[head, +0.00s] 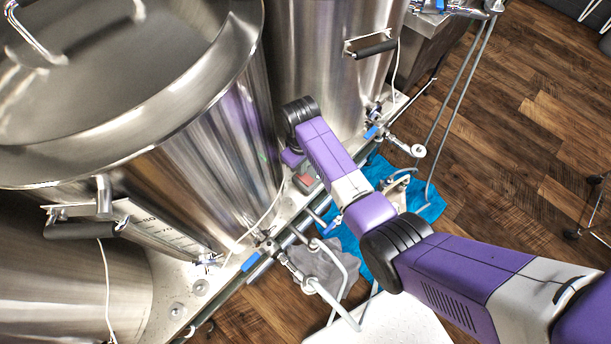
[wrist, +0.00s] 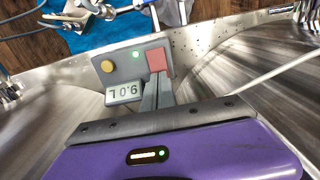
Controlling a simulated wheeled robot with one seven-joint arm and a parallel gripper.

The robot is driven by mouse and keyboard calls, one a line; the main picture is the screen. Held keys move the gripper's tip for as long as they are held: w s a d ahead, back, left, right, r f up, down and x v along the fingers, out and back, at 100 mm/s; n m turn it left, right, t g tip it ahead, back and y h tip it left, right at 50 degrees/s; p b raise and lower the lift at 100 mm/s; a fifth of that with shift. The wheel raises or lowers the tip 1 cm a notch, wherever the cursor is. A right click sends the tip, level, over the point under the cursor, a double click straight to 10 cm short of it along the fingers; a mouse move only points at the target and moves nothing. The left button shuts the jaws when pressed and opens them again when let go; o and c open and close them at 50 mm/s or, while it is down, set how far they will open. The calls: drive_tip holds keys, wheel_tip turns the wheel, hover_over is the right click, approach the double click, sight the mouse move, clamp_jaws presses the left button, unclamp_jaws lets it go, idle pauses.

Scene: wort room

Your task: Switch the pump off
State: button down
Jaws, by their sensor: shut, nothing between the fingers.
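The pump's control box (wrist: 128,68) is grey and shows in the wrist view. It bears a yellow round button (wrist: 107,66), a small lit green lamp (wrist: 136,55), a red square button (wrist: 157,59) and a display (wrist: 124,92) that reads upside down. My gripper (wrist: 157,82) is shut and empty, with its fingertips at or just in front of the red button; I cannot tell whether they touch it. In the head view the red button (head: 305,181) shows beside my arm, between the two front kettles. My gripper is largely hidden there.
Large steel kettles (head: 215,150) and (head: 325,60) stand close on both sides of the box. Blue-handled valves (head: 250,262) and pipes run along the stand's front edge. A blue cloth (head: 425,208) and a grey cloth (head: 325,268) lie below. Wooden floor is open at the right.

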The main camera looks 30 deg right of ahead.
drive_tip(key=shift+f, duration=0.3)
idle(0.4)
drive_tip(key=shift+f+b, duration=0.3)
drive_tip(key=shift+b, duration=0.15)
drive_tip(key=shift+f, duration=0.35)
wheel_tip(320, 180, up, 6)
drive_tip(key=p, duration=0.6)
drive_tip(key=shift+r, duration=0.15)
drive_tip(key=shift+s, duration=0.1)
